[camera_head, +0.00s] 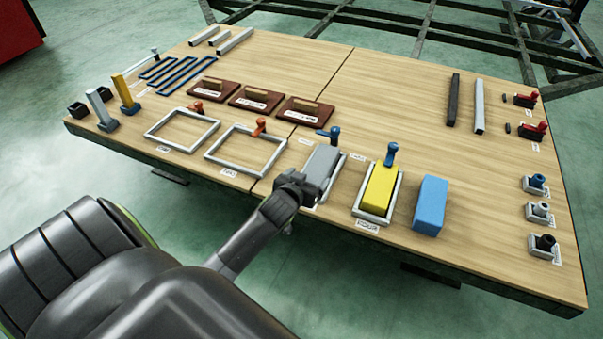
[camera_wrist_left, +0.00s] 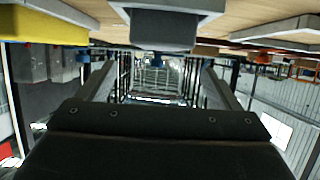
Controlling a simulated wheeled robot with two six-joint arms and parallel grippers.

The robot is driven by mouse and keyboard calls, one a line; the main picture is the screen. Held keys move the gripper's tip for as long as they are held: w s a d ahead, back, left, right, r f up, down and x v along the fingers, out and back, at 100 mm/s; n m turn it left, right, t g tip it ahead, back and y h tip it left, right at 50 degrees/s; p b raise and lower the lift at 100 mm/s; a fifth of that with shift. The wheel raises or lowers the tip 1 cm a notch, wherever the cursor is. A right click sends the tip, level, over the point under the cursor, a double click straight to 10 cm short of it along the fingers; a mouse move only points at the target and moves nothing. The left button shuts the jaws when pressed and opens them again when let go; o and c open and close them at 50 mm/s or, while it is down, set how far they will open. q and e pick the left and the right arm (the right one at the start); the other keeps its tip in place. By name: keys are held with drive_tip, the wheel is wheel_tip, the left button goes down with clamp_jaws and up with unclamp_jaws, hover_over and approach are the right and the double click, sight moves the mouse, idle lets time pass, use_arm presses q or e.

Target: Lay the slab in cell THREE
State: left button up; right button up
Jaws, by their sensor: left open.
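A grey slab (camera_head: 322,168) lies in the third framed cell from the left; a pale frame edge (camera_head: 340,176) shows beside it. In the left wrist view, the slab (camera_wrist_left: 163,28) is at top centre between frame rails. My left gripper (camera_head: 296,183) is at the slab's near left side in the head view, hiding part of the slab and frame. In the wrist view, its two fingers (camera_wrist_left: 160,80) are apart with nothing between them. I cannot tell whether they touch the slab. My right gripper is not in view.
Two empty frames (camera_head: 215,143) (camera_head: 281,163) lie to the left. A yellow slab (camera_head: 380,187) fills the frame to the right, and a blue block (camera_head: 430,204) stands beyond it. Small clamps with coloured handles (camera_head: 335,132) stand behind the frames.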

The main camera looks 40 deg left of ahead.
use_arm(q)
drive_tip(key=s+d+g+h, duration=0.2)
drive_tip(key=s+d+g, duration=0.2)
drive_tip(key=s, duration=1.1)
drive_tip(key=s+d+m+g+h+p, duration=0.1)
drive_tip(key=s+d+g, duration=0.3)
drive_tip(key=s, duration=1.2)
drive_tip(key=d+h, duration=0.1)
drive_tip(key=d, duration=0.3)
drive_tip(key=shift+s+f, duration=0.3)
drive_tip(key=shift+f, duration=0.1)
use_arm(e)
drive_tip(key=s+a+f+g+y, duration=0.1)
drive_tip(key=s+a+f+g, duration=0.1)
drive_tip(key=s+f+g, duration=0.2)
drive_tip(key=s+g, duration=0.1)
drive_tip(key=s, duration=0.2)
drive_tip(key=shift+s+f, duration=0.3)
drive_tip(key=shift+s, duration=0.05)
